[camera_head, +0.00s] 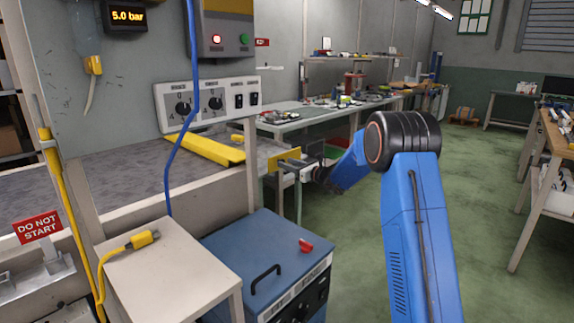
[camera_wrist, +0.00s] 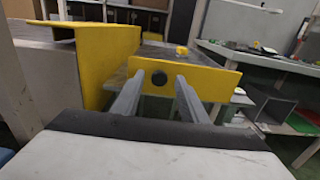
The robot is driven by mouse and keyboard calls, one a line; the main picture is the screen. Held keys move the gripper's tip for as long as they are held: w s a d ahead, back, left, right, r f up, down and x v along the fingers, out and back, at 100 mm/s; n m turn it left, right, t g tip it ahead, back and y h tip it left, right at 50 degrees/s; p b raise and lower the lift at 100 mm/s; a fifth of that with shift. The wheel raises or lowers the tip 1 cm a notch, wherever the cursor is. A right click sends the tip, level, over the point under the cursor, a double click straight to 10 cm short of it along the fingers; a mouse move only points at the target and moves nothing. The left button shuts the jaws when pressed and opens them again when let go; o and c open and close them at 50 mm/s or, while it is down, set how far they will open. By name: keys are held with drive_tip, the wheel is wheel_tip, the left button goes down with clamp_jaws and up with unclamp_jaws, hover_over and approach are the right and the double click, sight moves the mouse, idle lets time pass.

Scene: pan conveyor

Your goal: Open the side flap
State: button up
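A yellow plate with a dark round knob, which looks like the side flap (camera_head: 285,160), stands upright at the right end of the conveyor. In the wrist view the flap (camera_wrist: 207,78) is straight ahead, with its knob (camera_wrist: 160,77) near the middle. My gripper (camera_wrist: 160,83) is open, with one finger on each side of the knob and a visible gap to it. Whether the fingertips touch the plate I cannot tell.
A yellow guard (camera_head: 202,148) lies along the conveyor bed (camera_head: 130,170); it also shows close on the left in the wrist view (camera_wrist: 108,62). A control panel (camera_head: 208,103) is above. A blue cabinet (camera_head: 265,250) stands below. Green floor (camera_head: 475,190) is clear at right.

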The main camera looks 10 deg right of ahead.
drive_tip(key=shift+w+a, duration=0.3)
drive_tip(key=shift+w, duration=0.1)
clamp_jaws()
drive_tip(key=shift+d+f, duration=0.1)
